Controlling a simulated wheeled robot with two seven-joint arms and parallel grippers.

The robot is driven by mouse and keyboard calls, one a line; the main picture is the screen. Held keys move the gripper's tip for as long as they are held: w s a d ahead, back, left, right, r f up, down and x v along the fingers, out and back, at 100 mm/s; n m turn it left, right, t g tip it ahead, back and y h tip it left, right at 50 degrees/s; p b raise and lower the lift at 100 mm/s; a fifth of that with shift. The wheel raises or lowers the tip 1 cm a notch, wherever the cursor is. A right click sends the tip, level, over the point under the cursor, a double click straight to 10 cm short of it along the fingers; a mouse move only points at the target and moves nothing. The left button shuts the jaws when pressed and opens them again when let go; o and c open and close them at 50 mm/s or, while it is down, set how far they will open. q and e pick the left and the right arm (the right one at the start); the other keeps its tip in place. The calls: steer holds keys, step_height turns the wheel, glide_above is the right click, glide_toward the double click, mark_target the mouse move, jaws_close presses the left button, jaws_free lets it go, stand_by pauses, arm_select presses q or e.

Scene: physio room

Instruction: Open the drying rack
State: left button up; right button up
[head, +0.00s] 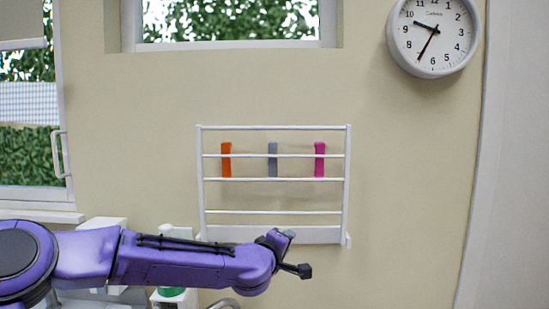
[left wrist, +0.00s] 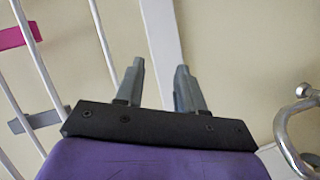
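The white drying rack (head: 347,190) is flat against the beige wall in the head view, with several thin horizontal rails and a wider bottom rail. Orange (head: 226,160), grey (head: 272,160) and pink (head: 319,160) strips hang in its upper part. My left gripper (head: 297,253) is in front of the rack's lower edge, right of its middle. In the left wrist view, the fingers (left wrist: 160,82) are apart with nothing held. A wide white bar (left wrist: 160,35) of the rack runs behind the gap between them; contact cannot be told. My right gripper is not in view.
A round clock (head: 433,38) hangs at upper right, and windows are above and at left. White items and a curved metal tap (head: 225,304) are below the rack; the tap also shows in the left wrist view (left wrist: 290,140). The wall right of the rack is clear.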

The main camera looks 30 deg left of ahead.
arm_select(q)
step_height(320, 180, up, 13)
steer(key=a+n+t+p, duration=0.1)
steer(key=a+t, duration=0.1)
steer(key=n+t+p, duration=0.2)
steer(key=t, duration=0.1)
glide_toward(270, 129)
steer(key=w+r, duration=0.1)
steer(key=w, duration=0.1)
steer(key=shift+g, duration=0.3)
steer(key=w+p, duration=0.1)
steer(key=w, duration=0.2)
steer(key=w+r+p, duration=0.1)
steer(key=w, duration=0.2)
steer(key=w+a+r+p, duration=0.1)
steer(key=w+p, duration=0.1)
steer(key=w, duration=0.1)
steer(key=shift+w, duration=0.4)
steer(key=shift+d+f, duration=0.1)
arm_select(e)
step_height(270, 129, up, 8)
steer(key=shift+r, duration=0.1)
arm_select(q)
jaws_close()
